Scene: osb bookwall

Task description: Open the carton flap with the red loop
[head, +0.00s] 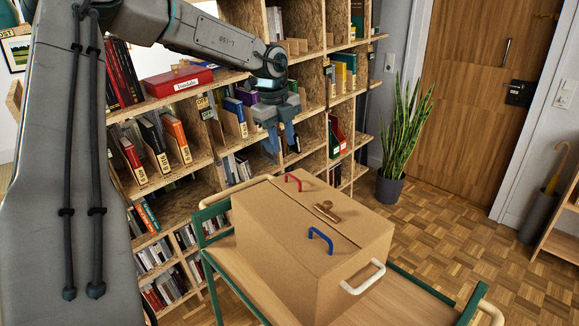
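A brown cardboard carton (275,265) stands on a green-framed cart with a wooden top (375,303). Its top lies flat and shut, with a seam between two flaps. A red loop (293,181) stands on the far flap, and a blue loop (321,239) stands on the near flap. A brown wooden piece (326,211) lies near the seam. My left gripper (283,148) hangs above and behind the carton's far edge, in front of the bookshelf. Its fingers point down, apart, with nothing seen between them. It is clear of the red loop. My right gripper is out of view.
A tall bookshelf (205,195) with books and boxes stands close behind the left gripper. A white handle (363,279) sits on the carton's near right side. A potted plant (391,186) and a wooden door (470,95) are farther right. Parquet floor (455,225) is open there.

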